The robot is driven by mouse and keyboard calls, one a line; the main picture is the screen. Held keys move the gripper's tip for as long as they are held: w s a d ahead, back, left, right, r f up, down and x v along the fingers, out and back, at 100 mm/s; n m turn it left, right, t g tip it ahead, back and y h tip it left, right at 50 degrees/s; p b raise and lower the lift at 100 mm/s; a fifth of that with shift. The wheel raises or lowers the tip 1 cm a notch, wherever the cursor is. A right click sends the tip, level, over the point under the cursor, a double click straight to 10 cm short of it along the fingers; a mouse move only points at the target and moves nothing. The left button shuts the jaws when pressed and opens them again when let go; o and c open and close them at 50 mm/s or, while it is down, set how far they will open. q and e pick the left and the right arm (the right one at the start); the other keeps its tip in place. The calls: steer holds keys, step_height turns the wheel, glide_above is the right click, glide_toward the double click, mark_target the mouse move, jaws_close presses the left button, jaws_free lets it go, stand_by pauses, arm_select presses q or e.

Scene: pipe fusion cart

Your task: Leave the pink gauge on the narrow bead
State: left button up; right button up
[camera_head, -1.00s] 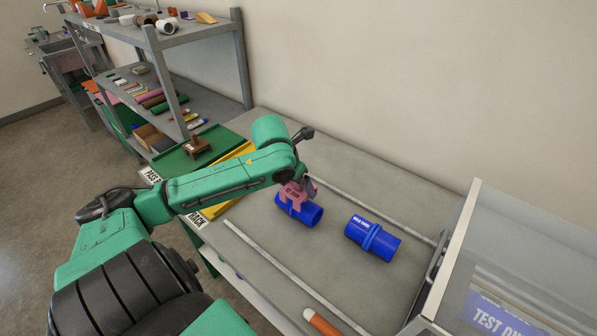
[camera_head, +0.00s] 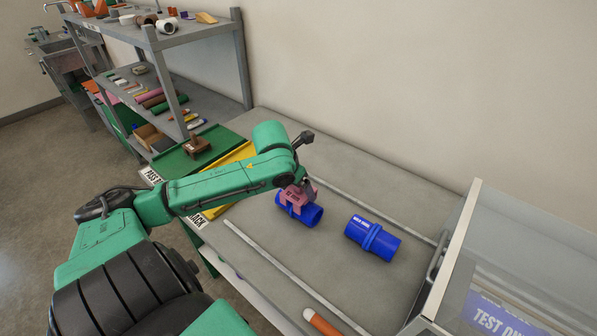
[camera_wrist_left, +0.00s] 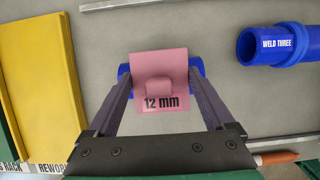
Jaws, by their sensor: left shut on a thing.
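My left gripper (camera_head: 307,186) is shut on the pink gauge (camera_head: 299,198), a block marked "12 mm". In the left wrist view the gauge (camera_wrist_left: 160,68) is between the two fingers (camera_wrist_left: 160,88). The gauge is over the left blue pipe (camera_head: 314,215) and hides its middle, bead included; whether they touch I cannot tell. Only bits of that pipe (camera_wrist_left: 124,72) show beside the gauge in the wrist view. The right blue pipe (camera_head: 372,239), marked "WELD THREE" in the wrist view (camera_wrist_left: 276,44), lies apart with a raised band around it. My right gripper is not in view.
Both pipes lie on the grey cart top (camera_head: 340,275) between two metal rails (camera_head: 272,260). A clear-sided box (camera_head: 520,250) stands at right. A yellow tray (camera_wrist_left: 38,75) and a green tray (camera_head: 190,160) are at left. An orange-and-white stick (camera_head: 322,323) is at the front.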

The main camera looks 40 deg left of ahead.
arm_select(q)
steer(key=shift+f, duration=0.7)
steer(key=o, duration=1.2)
steer(key=shift+o, duration=0.2)
steer(key=v, duration=1.4)
steer(key=shift+s+r, duration=0.25)
